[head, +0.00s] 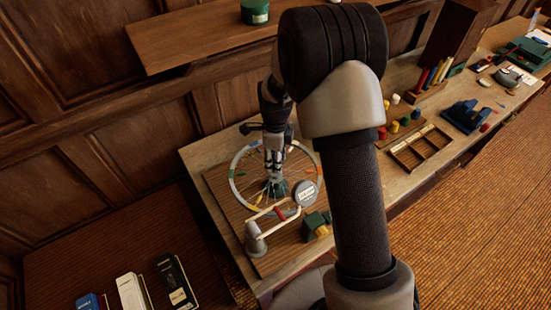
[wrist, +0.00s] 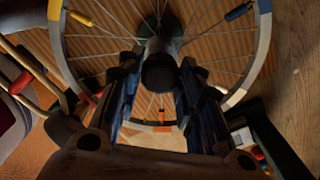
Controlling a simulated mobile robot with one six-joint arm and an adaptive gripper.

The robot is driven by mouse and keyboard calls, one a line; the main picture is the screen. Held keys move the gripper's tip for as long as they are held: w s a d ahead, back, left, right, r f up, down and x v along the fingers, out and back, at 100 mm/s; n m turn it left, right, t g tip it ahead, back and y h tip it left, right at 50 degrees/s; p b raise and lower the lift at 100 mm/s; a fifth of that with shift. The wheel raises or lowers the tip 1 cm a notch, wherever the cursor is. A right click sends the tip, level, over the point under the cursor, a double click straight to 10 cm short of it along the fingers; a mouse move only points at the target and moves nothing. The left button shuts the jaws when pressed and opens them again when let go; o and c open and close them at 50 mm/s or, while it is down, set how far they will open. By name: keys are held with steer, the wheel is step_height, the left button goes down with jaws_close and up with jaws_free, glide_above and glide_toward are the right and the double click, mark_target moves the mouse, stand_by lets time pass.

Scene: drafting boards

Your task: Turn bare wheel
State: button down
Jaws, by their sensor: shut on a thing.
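The bare wheel (head: 236,187) is a thin spoked ring with coloured rim patches and coloured tags on its spokes, lying flat over a brown board. Its rim also shows in the wrist view (wrist: 57,42), with white, grey and yellow parts. My gripper (head: 274,182) comes down from above at the wheel's centre. In the wrist view my gripper (wrist: 159,66) has its fingers on both sides of the dark round hub (wrist: 160,74) and is shut on it. The finger contact itself is partly hidden in shadow.
A cream frame with a grey post (head: 255,240) and a round labelled disc (head: 305,192) stands by the wheel's near rim. A green and yellow block (head: 316,226) is beside it. A wooden shelf (head: 195,42) overhangs behind. A divided tray (head: 420,147) lies further right.

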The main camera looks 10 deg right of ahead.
steer(key=c, duration=1.1)
jaws_free()
step_height(320, 180, up, 12)
